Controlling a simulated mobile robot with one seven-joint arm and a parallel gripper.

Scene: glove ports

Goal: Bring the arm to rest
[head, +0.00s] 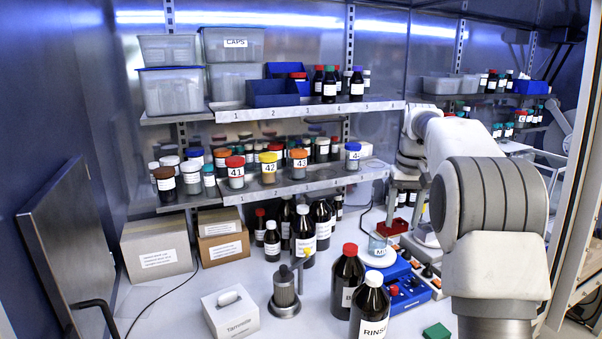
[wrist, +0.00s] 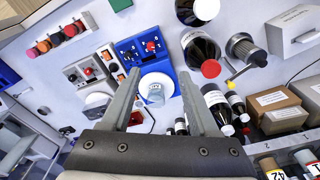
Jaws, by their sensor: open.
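My gripper (wrist: 158,76) is open, its two fingers spread with nothing between them that they touch. In the head view my gripper (head: 401,208) hangs fingers down, in front of the right end of the shelves. My arm reaches in from the right foreground and bends down at the wrist. A small labelled beaker (head: 377,245) stands on the round white plate of a blue device (head: 408,295). In the wrist view the beaker (wrist: 156,94) shows between the fingers, farther away and below them.
Dark bottles with red and white caps (head: 347,280) stand at the front centre. Two shelves hold numbered jars (head: 269,168), clear bins (head: 170,92) and blue bins (head: 272,93). A tissue box (head: 230,312) and metal cylinder (head: 285,294) stand left of the bottles.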

